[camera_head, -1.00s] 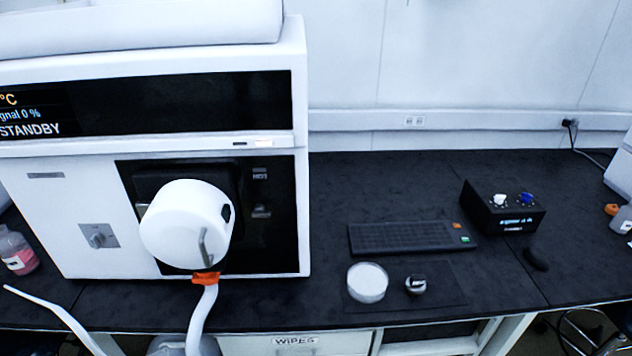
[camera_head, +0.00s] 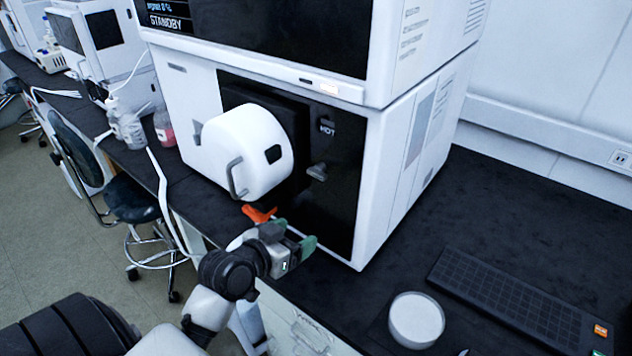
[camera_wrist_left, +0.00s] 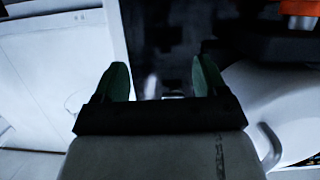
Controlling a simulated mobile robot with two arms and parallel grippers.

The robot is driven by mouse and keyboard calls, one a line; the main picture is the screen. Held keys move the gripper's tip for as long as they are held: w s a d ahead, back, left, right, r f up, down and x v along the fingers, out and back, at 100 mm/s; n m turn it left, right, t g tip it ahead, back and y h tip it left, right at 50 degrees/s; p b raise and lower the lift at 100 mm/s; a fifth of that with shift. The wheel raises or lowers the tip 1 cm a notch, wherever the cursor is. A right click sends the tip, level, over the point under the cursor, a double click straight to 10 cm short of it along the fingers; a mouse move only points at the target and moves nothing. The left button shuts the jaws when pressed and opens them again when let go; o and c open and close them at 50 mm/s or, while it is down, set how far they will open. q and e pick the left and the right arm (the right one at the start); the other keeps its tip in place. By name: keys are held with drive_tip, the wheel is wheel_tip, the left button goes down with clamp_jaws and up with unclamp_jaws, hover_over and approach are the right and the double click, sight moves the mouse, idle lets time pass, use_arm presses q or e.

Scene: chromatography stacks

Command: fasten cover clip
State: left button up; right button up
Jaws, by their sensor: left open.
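A white round cover (camera_head: 245,150) with a grey bar handle sticks out from the instrument's dark front panel. A small grey clip (camera_head: 318,172) sits on that panel to the right of the cover. An orange fitting (camera_head: 260,213) is under the cover. My left gripper (camera_head: 293,237), with green fingertips, is open just below and right of the orange fitting, lower than the clip and apart from it. The left wrist view shows the two fingers (camera_wrist_left: 160,82) spread with nothing held, and an orange part (camera_wrist_left: 300,8) at top right. My right gripper is out of view.
The white instrument (camera_head: 400,150) stands on a black bench (camera_head: 500,215). A keyboard (camera_head: 510,300) and a round white dish (camera_head: 416,318) lie to the right. Bottles (camera_head: 130,125) and a stool (camera_head: 135,200) are at left.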

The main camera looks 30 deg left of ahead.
sight(314, 175)
use_arm(q)
wheel_tip(314, 175, up, 9)
drive_tip(key=a+t, duration=0.2)
drive_tip(key=t, duration=0.1)
drive_tip(key=w, duration=0.3)
drive_tip(key=w+p, duration=0.1)
drive_tip(key=w, duration=0.2)
drive_tip(key=w+d+p, duration=0.1)
drive_tip(key=w, duration=0.2)
drive_tip(key=shift+w, duration=0.6)
drive_tip(key=shift+d, duration=0.1)
drive_tip(key=c, duration=0.9)
